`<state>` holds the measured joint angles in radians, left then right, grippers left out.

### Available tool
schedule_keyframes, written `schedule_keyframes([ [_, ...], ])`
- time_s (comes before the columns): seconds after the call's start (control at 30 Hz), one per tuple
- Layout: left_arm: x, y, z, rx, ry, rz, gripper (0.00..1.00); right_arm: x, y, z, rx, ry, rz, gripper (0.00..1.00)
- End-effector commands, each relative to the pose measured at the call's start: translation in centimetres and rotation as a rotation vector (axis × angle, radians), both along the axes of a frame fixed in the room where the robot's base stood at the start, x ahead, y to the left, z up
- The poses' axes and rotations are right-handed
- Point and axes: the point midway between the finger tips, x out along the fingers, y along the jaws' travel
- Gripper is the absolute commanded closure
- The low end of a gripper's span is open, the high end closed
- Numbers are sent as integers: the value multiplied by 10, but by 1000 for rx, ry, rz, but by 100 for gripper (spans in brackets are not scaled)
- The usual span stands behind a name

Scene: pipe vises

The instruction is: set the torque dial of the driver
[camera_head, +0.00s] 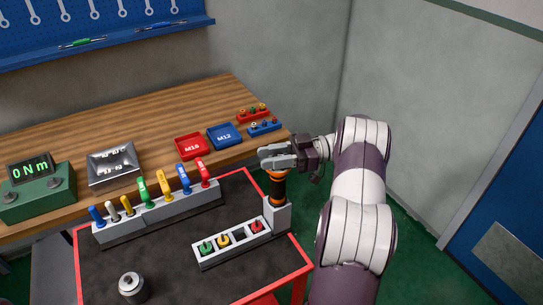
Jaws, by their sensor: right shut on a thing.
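The driver (278,188), black with orange bands, stands upright in a grey holder (278,217) at the right corner of the red-edged cart. My right gripper (273,159) is at the driver's top end and shut on it, with its arm coming in from the right. The fingers hide the top of the driver, and I cannot make out the dial or its marks. My left gripper is not in view.
A rack (160,213) of several coloured-handled tools and a grey block (232,243) with coloured pieces stand on the dark cart top (180,262). A metal cylinder (131,286) stands front left. A green tester (37,196) reading "0Nm" and red and blue trays are on the bench.

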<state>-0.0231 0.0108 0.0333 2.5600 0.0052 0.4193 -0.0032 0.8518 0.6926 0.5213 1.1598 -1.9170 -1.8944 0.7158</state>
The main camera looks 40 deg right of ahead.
Motion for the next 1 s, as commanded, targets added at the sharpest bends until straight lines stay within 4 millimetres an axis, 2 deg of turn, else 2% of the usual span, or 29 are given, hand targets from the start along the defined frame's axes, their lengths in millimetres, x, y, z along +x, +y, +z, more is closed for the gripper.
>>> schedule_keyframes([
  [0.87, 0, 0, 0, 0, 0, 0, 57, 0, 0, 1, 0, -2, -1, 96],
  [0.9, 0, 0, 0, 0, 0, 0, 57, 0, 0, 1, 0, -2, -1, 56],
  [0.93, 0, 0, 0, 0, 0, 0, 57, 0, 0, 1, 0, -2, -1, 46],
  [1.0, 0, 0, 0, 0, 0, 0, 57, 0, 0, 1, 0, -2, -1, 44],
])
